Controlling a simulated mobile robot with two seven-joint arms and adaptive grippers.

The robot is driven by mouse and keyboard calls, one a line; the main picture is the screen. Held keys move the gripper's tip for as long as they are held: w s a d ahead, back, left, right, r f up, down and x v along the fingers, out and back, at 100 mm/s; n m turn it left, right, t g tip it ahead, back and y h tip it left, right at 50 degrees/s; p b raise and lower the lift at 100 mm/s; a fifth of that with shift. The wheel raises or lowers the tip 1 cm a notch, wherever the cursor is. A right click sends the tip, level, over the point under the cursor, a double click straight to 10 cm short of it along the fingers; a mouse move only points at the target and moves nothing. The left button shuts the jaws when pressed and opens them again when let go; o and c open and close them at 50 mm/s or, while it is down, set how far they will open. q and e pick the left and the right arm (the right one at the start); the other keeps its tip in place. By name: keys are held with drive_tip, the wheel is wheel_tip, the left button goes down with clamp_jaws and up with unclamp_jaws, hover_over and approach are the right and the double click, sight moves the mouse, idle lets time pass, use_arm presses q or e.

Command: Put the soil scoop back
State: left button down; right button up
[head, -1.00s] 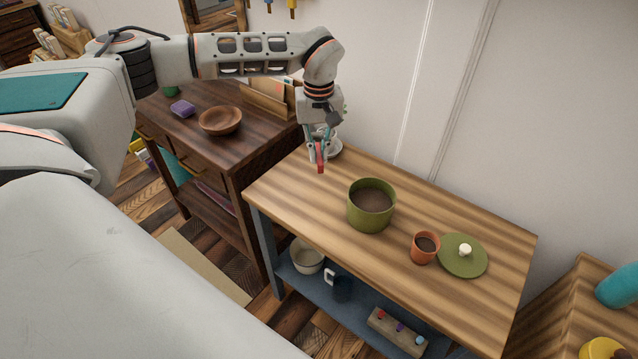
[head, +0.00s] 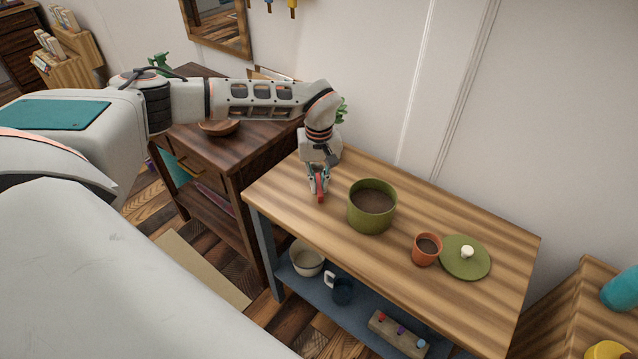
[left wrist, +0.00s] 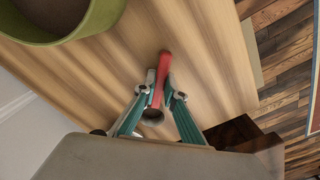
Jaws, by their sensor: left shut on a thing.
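The soil scoop (left wrist: 164,66) has a red handle, and a small rounded greyish part shows between my fingers in the left wrist view. My left gripper (head: 318,188) is shut on the scoop, low over the left part of the wooden bench (head: 455,300). In the head view the scoop's red end (head: 320,197) shows below the fingertips. I cannot tell whether it touches the bench top. A green pot (head: 371,212) full of soil stands just right of the gripper. My right gripper is not in view.
A small terracotta pot (head: 426,249) with soil and a green lid (head: 464,259) with a pale knob are farther right on the bench. A bowl (head: 306,259), a dark mug (head: 339,289) and a pegged block (head: 398,334) are on the lower shelf. The bench's front left is clear.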

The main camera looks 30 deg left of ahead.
sight(319, 185)
use_arm(q)
drive_tip(key=c, duration=2.5)
unclamp_jaws()
drive_tip(key=shift+f, duration=0.15)
drive_tip(key=o, duration=0.4)
wheel_tip(319, 185, up, 12)
drive_tip(key=p, duration=0.1)
drive_tip(key=shift+r, duration=0.2)
drive_tip(key=shift+s, duration=0.1)
